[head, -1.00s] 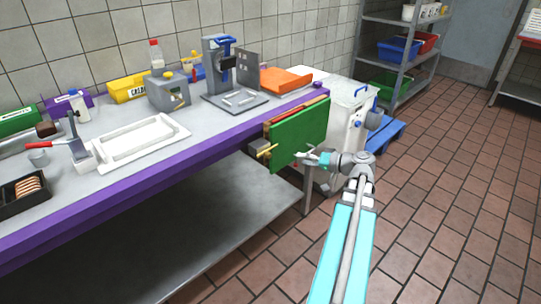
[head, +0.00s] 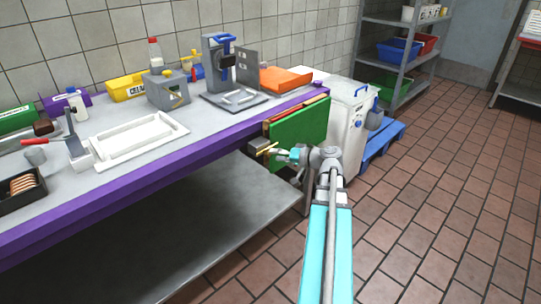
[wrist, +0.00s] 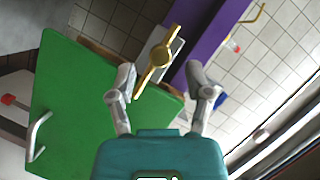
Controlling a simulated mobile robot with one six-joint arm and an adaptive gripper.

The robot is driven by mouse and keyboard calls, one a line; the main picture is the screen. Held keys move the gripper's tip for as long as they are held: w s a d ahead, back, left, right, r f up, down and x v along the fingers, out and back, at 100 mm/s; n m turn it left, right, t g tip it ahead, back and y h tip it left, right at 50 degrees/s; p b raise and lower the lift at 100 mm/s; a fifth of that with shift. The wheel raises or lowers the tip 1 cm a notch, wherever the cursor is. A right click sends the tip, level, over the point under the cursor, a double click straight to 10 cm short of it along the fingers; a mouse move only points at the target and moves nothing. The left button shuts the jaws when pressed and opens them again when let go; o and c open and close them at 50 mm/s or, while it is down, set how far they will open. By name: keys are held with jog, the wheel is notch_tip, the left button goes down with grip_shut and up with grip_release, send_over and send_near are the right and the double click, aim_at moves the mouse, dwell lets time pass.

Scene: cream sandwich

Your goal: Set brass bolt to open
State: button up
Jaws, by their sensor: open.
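The brass bolt (wrist: 158,60) is a gold bar with a round hub in its middle, mounted on a pale grey plate. In the wrist view it stands tilted between the fingertips of my gripper (wrist: 163,85), its lower end close to the left finger; I cannot tell if they touch. My gripper is open, with nothing held. In the head view the brass bolt (head: 267,149) shows at the table's end beside the green panel, and my gripper (head: 284,154) is right next to it, partly hiding that spot.
The green panel (head: 302,123) stands close to my gripper; its handle (wrist: 37,136) shows in the wrist view. The purple-edged table (head: 150,164) carries a white tray (head: 140,139) and a grey press (head: 218,68). A white bin (head: 345,105) stands behind. Floor at right is clear.

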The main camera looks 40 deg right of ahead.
aim_at(270, 155)
jog(key=shift+b+x, duration=0.3)
jog(key=shift+x, duration=1.6)
grip_shut()
